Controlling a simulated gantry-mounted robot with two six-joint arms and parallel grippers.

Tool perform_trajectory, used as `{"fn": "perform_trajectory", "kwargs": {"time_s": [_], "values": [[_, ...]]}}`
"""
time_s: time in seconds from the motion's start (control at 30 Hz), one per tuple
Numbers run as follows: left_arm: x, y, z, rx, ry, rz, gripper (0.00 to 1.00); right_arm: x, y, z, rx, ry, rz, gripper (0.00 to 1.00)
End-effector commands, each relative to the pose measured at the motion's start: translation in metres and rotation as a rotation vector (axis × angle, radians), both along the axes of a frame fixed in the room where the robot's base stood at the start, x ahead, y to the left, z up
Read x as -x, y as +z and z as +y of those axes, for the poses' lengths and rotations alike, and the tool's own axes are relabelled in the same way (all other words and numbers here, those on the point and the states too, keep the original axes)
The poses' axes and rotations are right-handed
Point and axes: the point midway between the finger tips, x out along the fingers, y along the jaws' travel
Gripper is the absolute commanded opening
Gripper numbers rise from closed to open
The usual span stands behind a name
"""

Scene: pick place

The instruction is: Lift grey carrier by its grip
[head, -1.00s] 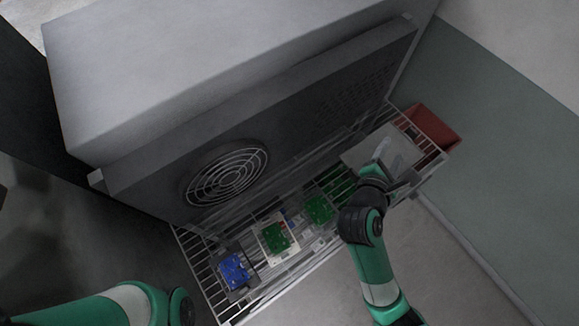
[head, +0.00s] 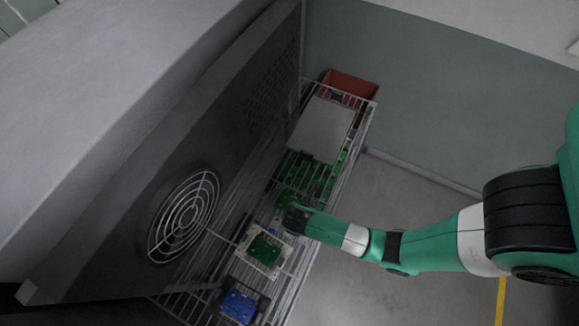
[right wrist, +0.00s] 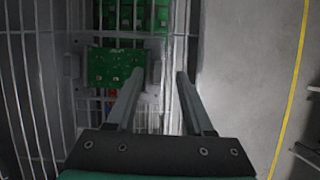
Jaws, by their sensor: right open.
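A green circuit board sits in a grey carrier (right wrist: 154,56) on the wire rack in the right wrist view. It looks like the board in the head view (head: 284,199), partly hidden by my right gripper. A blue board (head: 238,304) lies on another dark grey holder at the rack's near end. My left gripper is out of view.
A cream carrier with a green board (head: 265,250) lies between them. Several green boards (head: 308,172), a pale grey panel (head: 322,128) and a red bin (head: 350,84) lie farther along the rack. A large grey fan housing (head: 184,215) stands alongside.

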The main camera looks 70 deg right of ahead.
Motion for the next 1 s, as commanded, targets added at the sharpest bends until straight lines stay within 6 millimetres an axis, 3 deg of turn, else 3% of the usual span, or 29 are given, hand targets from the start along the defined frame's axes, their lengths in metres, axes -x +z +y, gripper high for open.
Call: {"fn": "perform_trajectory", "kwargs": {"time_s": [0.13, 0.4, 0.67, 0.97, 1.0], "values": [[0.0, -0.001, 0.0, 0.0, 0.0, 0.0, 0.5, 0.0, -0.005, -0.002, 0.0, 0.0, 0.0, 0.53], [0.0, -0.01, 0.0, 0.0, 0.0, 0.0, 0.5, 0.001, -0.045, -0.019, 0.0, 0.0, 0.001, 0.53], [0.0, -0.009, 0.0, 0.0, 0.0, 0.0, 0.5, 0.001, -0.048, -0.02, 0.0, 0.002, -0.001, 0.53], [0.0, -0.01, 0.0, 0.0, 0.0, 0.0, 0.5, 0.001, -0.048, -0.02, 0.0, 0.002, -0.001, 0.0], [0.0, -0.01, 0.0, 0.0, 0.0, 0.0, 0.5, 0.001, -0.048, -0.02, 0.0, 0.002, -0.001, 0.0]]}}
